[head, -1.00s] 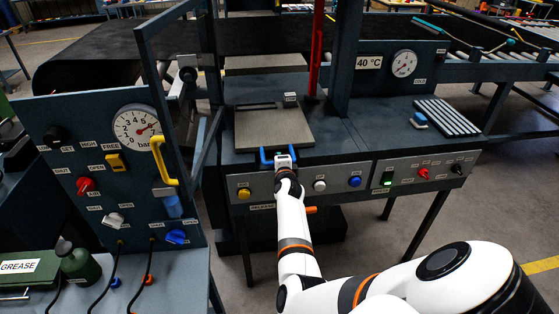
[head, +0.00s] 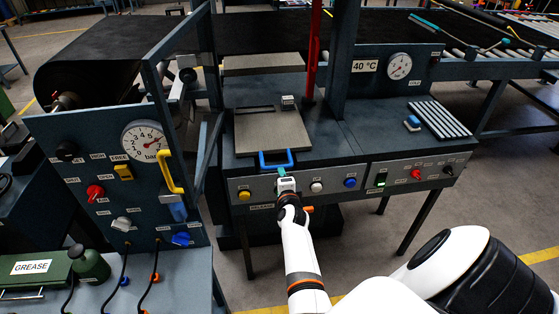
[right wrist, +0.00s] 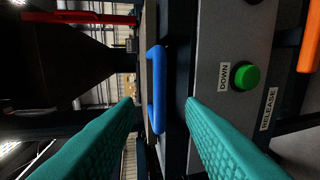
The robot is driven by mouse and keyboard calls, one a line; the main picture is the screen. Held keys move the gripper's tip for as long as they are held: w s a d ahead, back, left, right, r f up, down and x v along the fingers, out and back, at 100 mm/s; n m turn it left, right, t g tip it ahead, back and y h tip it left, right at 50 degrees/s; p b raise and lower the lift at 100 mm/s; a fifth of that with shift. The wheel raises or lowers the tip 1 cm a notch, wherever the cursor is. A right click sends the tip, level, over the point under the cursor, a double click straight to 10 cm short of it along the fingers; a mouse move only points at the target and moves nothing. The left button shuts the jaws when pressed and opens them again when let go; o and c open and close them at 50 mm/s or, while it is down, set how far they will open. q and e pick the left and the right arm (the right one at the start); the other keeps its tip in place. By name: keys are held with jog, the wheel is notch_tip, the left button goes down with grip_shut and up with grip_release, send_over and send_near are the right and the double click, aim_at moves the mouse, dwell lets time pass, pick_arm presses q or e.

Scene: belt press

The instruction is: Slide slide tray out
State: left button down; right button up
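The slide tray (head: 257,139) is a flat grey plate on the press table, with a blue U-shaped handle (head: 275,163) on its front edge. My right gripper (head: 283,173) is just in front of and below the handle in the head view, apart from it. In the right wrist view, its teal fingers (right wrist: 160,104) are spread wide and empty. The blue handle (right wrist: 153,90) appears beyond them, in the gap nearer the left finger. My left gripper is not in view.
The front panel carries a yellow button (head: 244,195), a white button (head: 316,187) and a blue button (head: 350,182). A green button (right wrist: 246,77) marked DOWN is close to my right gripper. A yellow-handled guard (head: 170,165) stands left of the tray. Floor in front is clear.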

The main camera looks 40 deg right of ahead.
jog(key=v, duration=0.2)
jog(key=shift+s+a+p, duration=0.2)
jog(key=shift+s+p, duration=0.1)
jog(key=shift+p, duration=0.1)
